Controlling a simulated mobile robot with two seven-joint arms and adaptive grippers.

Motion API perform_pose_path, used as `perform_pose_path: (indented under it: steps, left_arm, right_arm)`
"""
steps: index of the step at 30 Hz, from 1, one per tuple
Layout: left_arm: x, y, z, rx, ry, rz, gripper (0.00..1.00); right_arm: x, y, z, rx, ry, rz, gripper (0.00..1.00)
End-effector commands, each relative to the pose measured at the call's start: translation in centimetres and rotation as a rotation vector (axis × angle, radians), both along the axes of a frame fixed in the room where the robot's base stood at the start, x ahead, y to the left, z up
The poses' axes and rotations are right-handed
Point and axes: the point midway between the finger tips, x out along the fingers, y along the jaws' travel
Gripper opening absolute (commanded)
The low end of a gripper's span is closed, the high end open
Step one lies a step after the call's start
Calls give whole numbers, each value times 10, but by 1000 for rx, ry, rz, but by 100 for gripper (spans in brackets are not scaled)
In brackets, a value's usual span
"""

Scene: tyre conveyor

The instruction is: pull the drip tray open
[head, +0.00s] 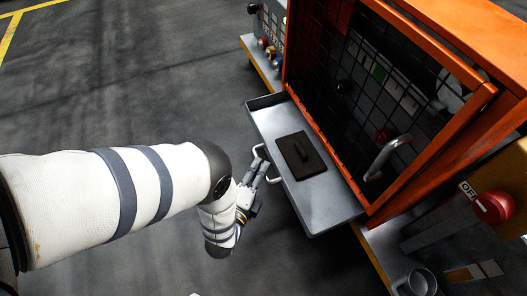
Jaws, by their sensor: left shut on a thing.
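The drip tray (267,123) is a grey metal tray that sticks out from under the orange-framed cabinet (325,152). A dark pad with a raised handle-like piece (301,157) lies on it. The tray's pale handle (273,180) is on its outer edge, facing left. My left gripper (258,166) reaches in from the left and is shut on the tray handle. Its fingers partly hide the handle's middle. My right gripper is not in the head view.
The cabinet's mesh door has a metal handle (386,158) above the tray. A red knob (492,208) on a yellow post stands at the right, with a grey cup (420,283) below. A panel with coloured knobs (266,45) stands behind. The floor left of the tray is clear.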

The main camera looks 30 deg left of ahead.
Motion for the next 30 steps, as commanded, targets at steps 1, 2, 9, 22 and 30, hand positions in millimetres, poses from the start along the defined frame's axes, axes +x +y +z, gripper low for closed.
perform_pose_path:
  steps: [1, 2, 9, 22, 30]
  left_arm:
    - [-2, 0, 1, 0, -2, -1, 0]
    - [-2, 1, 1, 0, -2, -1, 0]
    - [-6, 4, 0, -1, -2, -1, 0]
    - [-6, 4, 0, -1, -1, -1, 21]
    - [-9, 4, 0, 0, 0, -1, 21]
  right_arm:
    - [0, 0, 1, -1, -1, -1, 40]
    - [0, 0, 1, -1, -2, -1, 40]
    - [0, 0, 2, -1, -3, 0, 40]
    - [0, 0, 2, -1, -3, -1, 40]
    - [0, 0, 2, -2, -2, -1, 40]
